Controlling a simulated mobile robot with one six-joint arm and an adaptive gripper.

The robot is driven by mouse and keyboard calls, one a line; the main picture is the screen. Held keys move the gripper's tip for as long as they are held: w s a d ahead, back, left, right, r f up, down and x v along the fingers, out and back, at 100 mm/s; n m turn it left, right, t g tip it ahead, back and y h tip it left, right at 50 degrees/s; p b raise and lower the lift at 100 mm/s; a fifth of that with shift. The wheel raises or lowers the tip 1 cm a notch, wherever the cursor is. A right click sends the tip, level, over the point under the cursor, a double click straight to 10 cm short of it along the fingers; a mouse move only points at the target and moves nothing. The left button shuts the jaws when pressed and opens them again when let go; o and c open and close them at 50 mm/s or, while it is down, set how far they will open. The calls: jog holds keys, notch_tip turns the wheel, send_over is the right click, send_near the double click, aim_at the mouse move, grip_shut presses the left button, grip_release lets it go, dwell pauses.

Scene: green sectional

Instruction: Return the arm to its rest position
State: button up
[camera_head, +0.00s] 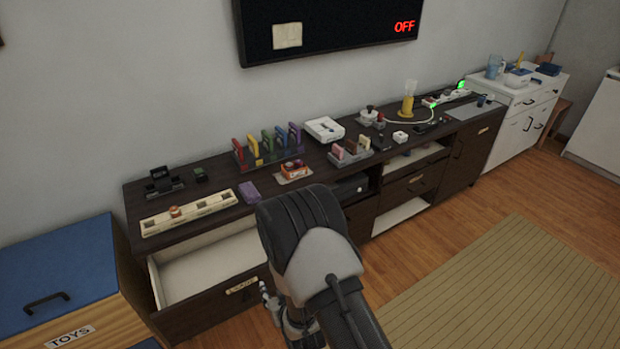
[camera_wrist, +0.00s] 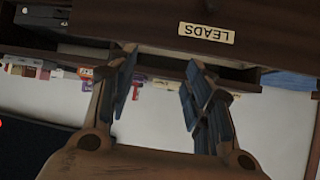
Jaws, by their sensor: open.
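My arm reaches in from the bottom of the head view, bent in front of the dark cabinet. My gripper (camera_head: 272,304) hangs low, near the front of the open drawer (camera_head: 205,267), which carries a LEADS label (camera_head: 241,286). In the wrist view my gripper (camera_wrist: 160,75) has its two fingers spread with nothing between them. The LEADS label (camera_wrist: 206,33) appears upside down beyond the fingertips, apart from them. The drawer's visible inside looks empty.
The dark cabinet top (camera_head: 228,178) holds a cream tray (camera_head: 190,212), a rack of coloured items (camera_head: 268,149) and several small things. A blue-topped TOYS box (camera_head: 60,265) stands at left. A striped rug (camera_head: 510,290) and open floor lie at right.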

jog(key=w+d+r+m+h, duration=0.1)
jog(key=w+d+r, duration=0.1)
jog(key=r, duration=0.4)
jog(key=w+d+r, duration=0.1)
jog(key=d+r, duration=0.2)
jog(key=r, duration=0.3)
jog(key=s+d+r+m+g+h, duration=0.1)
jog(key=s+d+r, duration=0.25)
jog(key=r, duration=0.35)
jog(key=s+d+r+g+h, duration=0.1)
jog(key=s+d+r, duration=0.1)
jog(key=d+r, duration=0.3)
jog(key=s+d+r+g, duration=0.1)
jog(key=s+d+r, duration=0.2)
jog(key=s, duration=0.5)
jog(key=s+d+r+m+g+h, duration=0.1)
jog(key=s+d+r, duration=0.2)
jog(key=s+r, duration=0.2)
jog(key=s+d+r+m+g, duration=0.1)
jog(key=s+d+r, duration=0.3)
jog(key=s, duration=0.8)
jog(key=shift+g+h, duration=0.3)
jog(key=shift+r, duration=0.1)
